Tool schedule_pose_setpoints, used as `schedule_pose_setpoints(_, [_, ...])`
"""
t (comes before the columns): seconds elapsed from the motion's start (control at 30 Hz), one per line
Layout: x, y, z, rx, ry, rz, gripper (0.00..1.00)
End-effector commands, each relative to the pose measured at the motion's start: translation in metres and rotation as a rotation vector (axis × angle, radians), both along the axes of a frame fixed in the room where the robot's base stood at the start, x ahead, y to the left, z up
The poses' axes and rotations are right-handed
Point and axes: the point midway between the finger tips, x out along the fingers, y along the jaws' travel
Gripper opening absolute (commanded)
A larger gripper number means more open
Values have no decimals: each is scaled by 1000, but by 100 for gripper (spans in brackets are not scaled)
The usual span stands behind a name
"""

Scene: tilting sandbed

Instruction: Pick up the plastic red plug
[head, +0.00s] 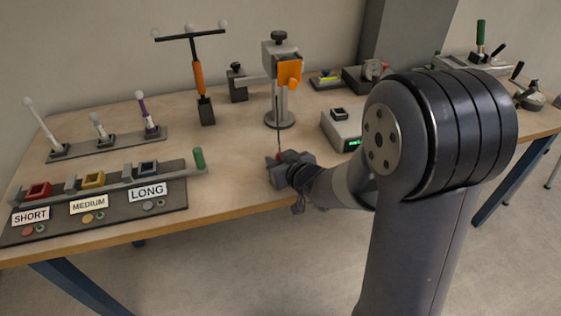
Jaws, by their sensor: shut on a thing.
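My gripper (277,165) is low over the front part of the wooden table, left of my arm's wrist. A small bit of red, which I take to be the plastic red plug (277,156), shows right at the fingers, and the gripper is shut on it. Most of the plug is hidden by the fingers. A thin dark line runs up from the plug toward the stand with the orange block (289,73). I cannot tell whether the plug touches the table.
A grey meter box (343,128) with a green display stands close right of the gripper. A dark panel labelled SHORT, MEDIUM, LONG (110,220) lies at left, with a green-capped handle (199,158). The table's front edge is just below the gripper.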

Motion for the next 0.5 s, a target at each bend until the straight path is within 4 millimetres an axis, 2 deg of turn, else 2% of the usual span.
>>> schedule_pose_setpoints(0.1, [0, 0, 0, 0, 0, 0, 0])
schedule_pose_setpoints(0.33, [0, 0, 2, 0, -1, 0, 0])
schedule_pose_setpoints(0.5, [0, 0, 25, 1, -5, 1, 0])
